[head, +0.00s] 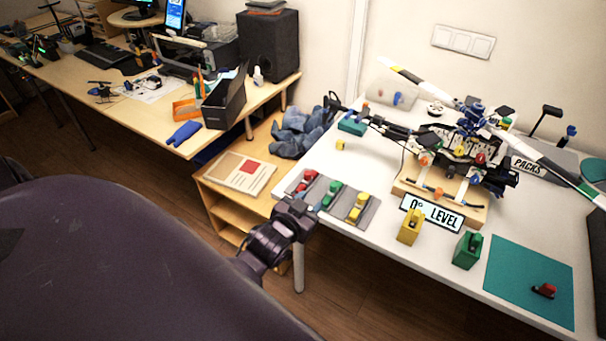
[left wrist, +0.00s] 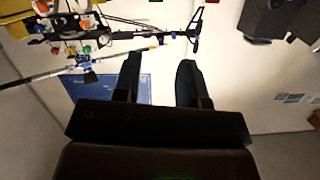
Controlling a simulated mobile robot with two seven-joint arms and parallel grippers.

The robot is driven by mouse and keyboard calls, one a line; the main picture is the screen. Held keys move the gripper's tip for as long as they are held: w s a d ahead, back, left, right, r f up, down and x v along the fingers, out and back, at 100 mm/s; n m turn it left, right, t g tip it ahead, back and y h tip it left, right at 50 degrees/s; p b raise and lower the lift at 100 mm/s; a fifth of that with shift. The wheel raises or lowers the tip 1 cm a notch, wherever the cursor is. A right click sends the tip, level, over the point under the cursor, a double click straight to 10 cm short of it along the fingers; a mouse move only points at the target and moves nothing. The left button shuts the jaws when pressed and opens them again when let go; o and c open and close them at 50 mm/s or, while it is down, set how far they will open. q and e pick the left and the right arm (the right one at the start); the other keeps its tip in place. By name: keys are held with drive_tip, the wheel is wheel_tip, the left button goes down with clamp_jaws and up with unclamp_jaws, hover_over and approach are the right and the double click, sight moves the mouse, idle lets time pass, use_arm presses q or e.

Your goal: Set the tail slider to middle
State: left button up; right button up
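A grey slider panel (head: 318,209) lies on the white table's left edge. It carries a red slider (head: 306,180), a green slider (head: 331,194) and a yellow slider (head: 357,207) in separate lanes. I cannot read which one is the tail slider. My left gripper (head: 299,212) is at the panel's near edge in the head view and hides part of it; I cannot tell if it touches. In the left wrist view my left gripper (left wrist: 160,72) has its two dark fingers apart, with nothing seen between them. My right gripper is not in view.
A model helicopter (head: 465,150) stands on a wooden base behind a "0° LEVEL" sign (head: 432,213). Yellow (head: 410,227) and green (head: 467,250) blocks stand in front. A teal mat (head: 515,270) holds a small red part (head: 544,290). A wooden desk (head: 150,130) is at left.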

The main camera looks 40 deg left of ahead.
use_arm(q)
drive_tip(key=shift+s+d+f, duration=0.25)
drive_tip(key=shift+s+f, duration=0.05)
drive_tip(key=shift+s, duration=0.25)
drive_tip(key=shift+s+d+f, duration=0.2)
drive_tip(key=shift+s+f, duration=0.05)
drive_tip(key=shift+s, duration=0.25)
drive_tip(key=s+d+f+g+h, duration=0.1)
drive_tip(key=s+f+g, duration=0.1)
drive_tip(key=s+f, duration=0.2)
drive_tip(key=s+d+f+g, duration=0.1)
drive_tip(key=s+f, duration=0.4)
drive_tip(key=s, duration=0.5)
drive_tip(key=shift+d+f+g+h, duration=0.25)
drive_tip(key=shift+d+g+h, duration=0.15)
drive_tip(key=shift+d, duration=0.2)
drive_tip(key=shift+s, duration=0.1)
idle(0.3)
